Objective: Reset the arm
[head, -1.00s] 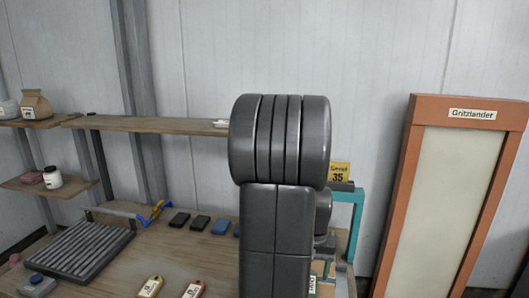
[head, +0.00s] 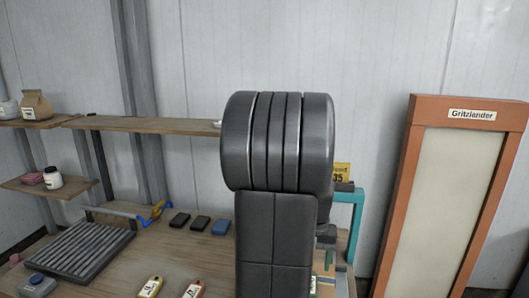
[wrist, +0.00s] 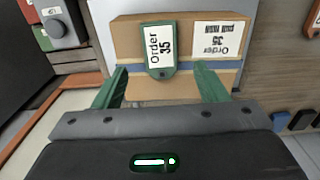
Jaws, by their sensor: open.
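In the wrist view my gripper (wrist: 159,68) is open, its two green fingers spread apart. Beyond and between the fingertips is a cardboard box (wrist: 127,31) with a blue band. A green tag (wrist: 161,74) reading "Order 35" lies on the box, and a white label (wrist: 218,38) with the same order number is to its right. I cannot tell whether the fingers touch the box. In the head view my dark arm fills the middle and hides part of the workbench; my gripper does not show there.
The workbench (head: 115,270) carries a ribbed rack (head: 75,250), several small dark and blue blocks (head: 200,223) and tags (head: 151,286). A teal frame (head: 357,215) and yellow sign (head: 343,172) stand behind my arm. An orange-framed panel (head: 408,170) labelled "Gritzlander" stands at right.

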